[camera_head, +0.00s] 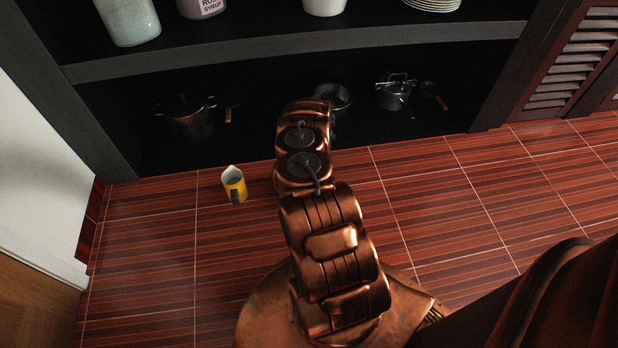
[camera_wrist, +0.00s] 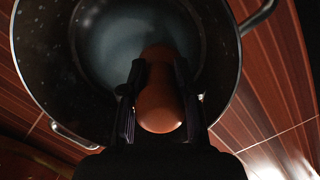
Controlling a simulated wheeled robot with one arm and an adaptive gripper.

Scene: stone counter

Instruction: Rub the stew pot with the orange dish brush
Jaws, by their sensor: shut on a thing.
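In the wrist view my gripper (camera_wrist: 158,82) is shut on an orange, rounded piece, the orange dish brush (camera_wrist: 160,108). The far end of the brush is hidden. Beyond it is a dark, speckled, open pot (camera_wrist: 42,75) with a pale inside and metal handles at upper right and lower left; it looks like the stew pot. The brush overlaps the pot's opening in the picture; whether it touches the pot I cannot tell. In the head view my arm hides my gripper and the brush.
Red plank-patterned floor lies ahead. The low dark shelf holds a dark pot (camera_head: 188,120) on the left, a pan (camera_head: 335,97) in the middle and a lidded metal pot (camera_head: 395,95) on the right. Floor to the right is clear.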

